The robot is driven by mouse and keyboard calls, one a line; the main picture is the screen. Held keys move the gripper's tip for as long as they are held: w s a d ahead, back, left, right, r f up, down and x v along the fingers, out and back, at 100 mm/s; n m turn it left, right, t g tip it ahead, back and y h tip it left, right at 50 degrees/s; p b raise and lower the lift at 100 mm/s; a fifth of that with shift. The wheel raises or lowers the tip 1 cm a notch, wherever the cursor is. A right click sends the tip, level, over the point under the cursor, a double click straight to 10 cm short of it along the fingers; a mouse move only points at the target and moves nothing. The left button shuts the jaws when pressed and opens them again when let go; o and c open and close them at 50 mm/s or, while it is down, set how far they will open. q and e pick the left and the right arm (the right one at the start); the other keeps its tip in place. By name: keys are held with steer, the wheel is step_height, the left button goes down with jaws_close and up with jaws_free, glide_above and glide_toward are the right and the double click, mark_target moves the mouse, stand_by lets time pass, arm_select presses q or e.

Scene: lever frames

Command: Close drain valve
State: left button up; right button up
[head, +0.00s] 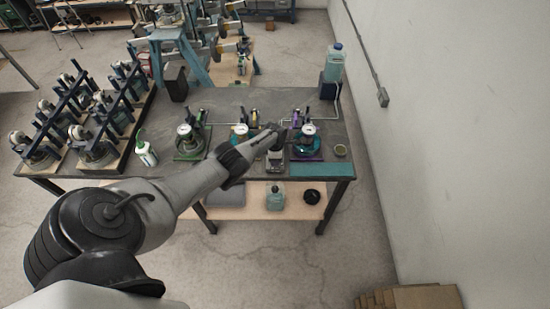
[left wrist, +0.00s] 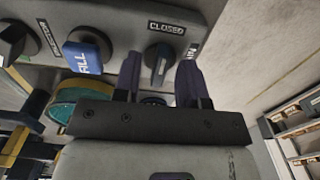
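My left gripper (head: 277,133) reaches over the workbench (head: 240,103) in the head view. In the left wrist view its two dark fingers (left wrist: 160,72) are apart, one on each side of a dark grey knob (left wrist: 158,57). Gaps show between the fingers and the knob, so I see no grip. A label reading CLOSED (left wrist: 166,28) sits above the knob on a grey panel (left wrist: 120,15). A blue FILL lever (left wrist: 88,50) is left of the knob, with a black knob (left wrist: 14,42) further left. I cannot read a drain label. My right gripper is not in view.
Round gauge units stand on the bench, one with a green base (head: 189,142) and one with a purple base (head: 307,146). A white bottle (head: 146,149) stands left of them. A blue water container (head: 333,63) stands at the back right. A wall (head: 450,120) bounds the right.

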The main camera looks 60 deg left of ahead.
arm_select(q)
steer(key=shift+r, duration=0.1)
steer(key=shift+r+p, duration=0.35)
steer(key=shift+p, duration=0.1)
step_height(320, 180, up, 6)
steer(key=p, duration=0.4)
steer(key=shift+f, duration=0.1)
step_height(320, 180, up, 7)
steer(key=p, duration=0.2)
stand_by(0.5)
